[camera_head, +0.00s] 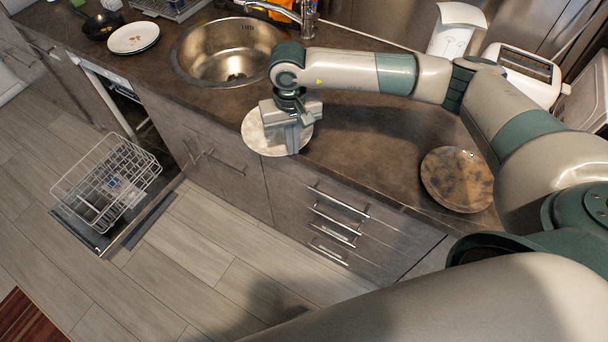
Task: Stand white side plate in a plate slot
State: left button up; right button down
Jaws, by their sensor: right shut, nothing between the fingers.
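A whitish, faintly mottled plate (257,134) lies at the front edge of the counter and appears to overhang it. My right gripper (293,138) points down over the plate's right part and hides some of it. Its fingers are shut with nothing between them; whether they touch the plate I cannot tell. Another white plate (134,38) with small orange marks lies left of the sink. I cannot tell which one is the side plate. The wire dishwasher rack (108,180) is pulled out at the left; its single slots are too small to make out. My left gripper is not in view.
The open dishwasher (118,92) is under the counter at left. The round sink (228,50) and faucet (309,18) stand behind my right gripper. A brown mottled plate (457,179), a white toaster (522,72) and a white container (455,32) are at right. The mid counter is clear.

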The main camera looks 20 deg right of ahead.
jog(key=s+a+b, duration=0.1)
jog(key=s+b, duration=0.3)
jog(key=s, duration=0.6)
jog(key=shift+s+a, duration=0.25)
jog(key=shift+s, duration=0.05)
